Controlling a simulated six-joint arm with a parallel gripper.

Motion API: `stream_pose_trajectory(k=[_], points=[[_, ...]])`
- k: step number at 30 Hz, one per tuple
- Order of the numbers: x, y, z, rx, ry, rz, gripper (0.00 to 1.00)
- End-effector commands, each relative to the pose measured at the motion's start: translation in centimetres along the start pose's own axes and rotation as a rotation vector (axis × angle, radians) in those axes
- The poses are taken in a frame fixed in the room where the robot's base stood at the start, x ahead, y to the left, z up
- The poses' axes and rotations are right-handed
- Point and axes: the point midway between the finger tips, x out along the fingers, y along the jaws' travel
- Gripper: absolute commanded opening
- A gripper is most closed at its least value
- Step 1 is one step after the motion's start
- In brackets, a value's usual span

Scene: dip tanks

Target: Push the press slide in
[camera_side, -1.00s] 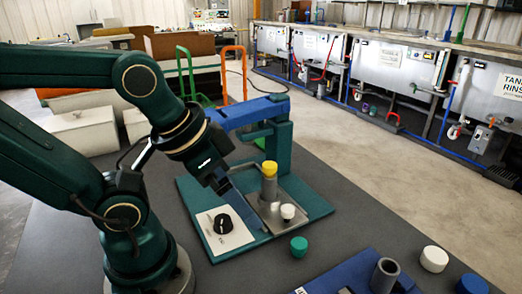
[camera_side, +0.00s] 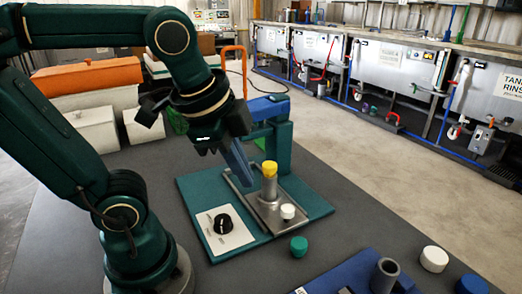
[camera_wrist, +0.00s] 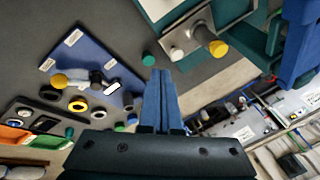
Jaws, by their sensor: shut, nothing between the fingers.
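The press slide (camera_side: 268,218) is a grey metal plate on the teal press base (camera_side: 312,205). It carries a grey cylinder (camera_side: 269,188) with a yellow cap (camera_side: 269,168) and has a white knob (camera_side: 287,211) at its front end. The slide also shows at the top of the wrist view (camera_wrist: 200,31).
A white panel with a black dial (camera_side: 223,224) lies left of the slide. A green cap (camera_side: 299,246) sits on the table in front of the base. A blue tray with a grey cup (camera_side: 384,275) and a white cap (camera_side: 433,259) are at front right.

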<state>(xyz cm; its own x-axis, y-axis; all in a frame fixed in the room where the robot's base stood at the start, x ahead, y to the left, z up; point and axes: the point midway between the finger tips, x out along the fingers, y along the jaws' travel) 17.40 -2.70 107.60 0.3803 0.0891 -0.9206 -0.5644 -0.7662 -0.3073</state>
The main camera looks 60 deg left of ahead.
Motion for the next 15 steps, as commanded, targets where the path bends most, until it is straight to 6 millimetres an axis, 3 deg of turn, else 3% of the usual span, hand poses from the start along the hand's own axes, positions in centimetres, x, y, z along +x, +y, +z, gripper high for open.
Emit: stream_pose_trajectory(k=[9, 15], points=[[1.2, -1.9, -4.6, 0.693, -0.190, 0.074, 0.00], [3.8, -1.1, -8.0, 1.035, -0.297, 0.138, 0.00]])
